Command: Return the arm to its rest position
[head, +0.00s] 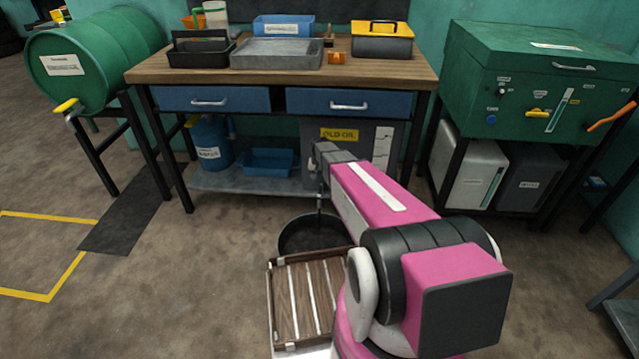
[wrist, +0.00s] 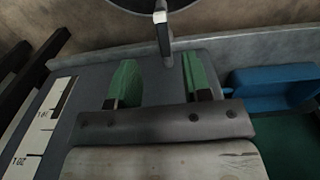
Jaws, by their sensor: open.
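My arm reaches forward from the lower right in the head view, in front of the workbench. Its end is near the grey OLD OIL tank (head: 380,150), and the fingertips cannot be made out there. In the wrist view my gripper (wrist: 158,82) is open, with its two green-padded fingers apart and nothing held between them. A grey spout-like piece (wrist: 163,32) shows beyond the fingers. The tank's grey surface (wrist: 90,85) lies behind them, with a marked scale (wrist: 42,125) at left.
A black tub (head: 312,235) stands on the floor beneath the arm, behind a slatted wooden tray (head: 272,300). The workbench (head: 160,75) stands ahead, with a blue bin (head: 268,161) on its lower shelf. A green cabinet (head: 540,75) is at right. The left floor is mostly clear.

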